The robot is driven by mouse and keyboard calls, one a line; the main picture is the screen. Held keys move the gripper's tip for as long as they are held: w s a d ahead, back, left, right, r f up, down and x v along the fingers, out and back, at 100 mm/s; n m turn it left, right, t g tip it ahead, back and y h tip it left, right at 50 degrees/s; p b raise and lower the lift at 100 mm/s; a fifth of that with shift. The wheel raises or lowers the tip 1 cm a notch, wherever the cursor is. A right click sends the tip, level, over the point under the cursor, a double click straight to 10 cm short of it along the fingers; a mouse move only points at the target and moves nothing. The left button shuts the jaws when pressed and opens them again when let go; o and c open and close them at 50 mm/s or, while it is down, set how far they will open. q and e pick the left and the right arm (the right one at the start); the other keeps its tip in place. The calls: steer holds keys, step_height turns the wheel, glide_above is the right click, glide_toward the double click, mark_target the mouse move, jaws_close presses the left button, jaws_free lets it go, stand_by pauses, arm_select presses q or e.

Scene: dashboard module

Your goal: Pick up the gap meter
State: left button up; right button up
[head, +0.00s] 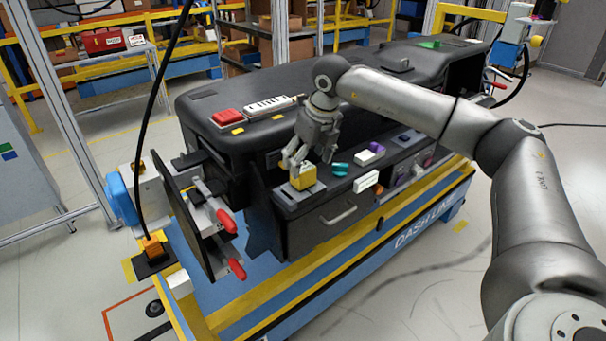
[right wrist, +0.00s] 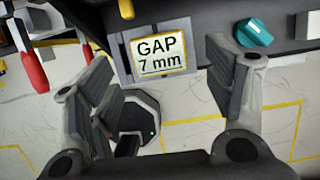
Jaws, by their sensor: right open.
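The gap meter (head: 302,178) is a small yellow block on the dashboard's lower ledge in the head view. In the right wrist view its face (right wrist: 160,52) reads "GAP 7 mm". My right gripper (head: 307,162) points down at it from above. In the right wrist view the open fingers of the right gripper (right wrist: 170,95) stand to either side of the meter, with gaps between them and it. The fingers partly cover the meter in the head view. My left gripper does not show in either view.
A teal knob (head: 340,169) and white blocks (head: 366,181) sit to the right on the ledge. A red button (head: 227,117) is on the dashboard top (head: 200,99). Red-handled clamps (head: 227,221) stand at the left end. A drawer handle (head: 338,215) is below.

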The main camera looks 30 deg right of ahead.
mark_target(304, 168)
steer(key=shift+w+f, duration=0.1)
steer(key=shift+f, duration=0.15)
steer(key=p+x, duration=0.2)
steer(key=x, duration=0.1)
steer(key=shift+w+f, duration=0.2)
steer(key=shift+f, duration=0.05)
steer(key=shift+w+f, duration=0.2)
steer(key=shift+f, duration=0.35)
steer(key=c, duration=1.2)
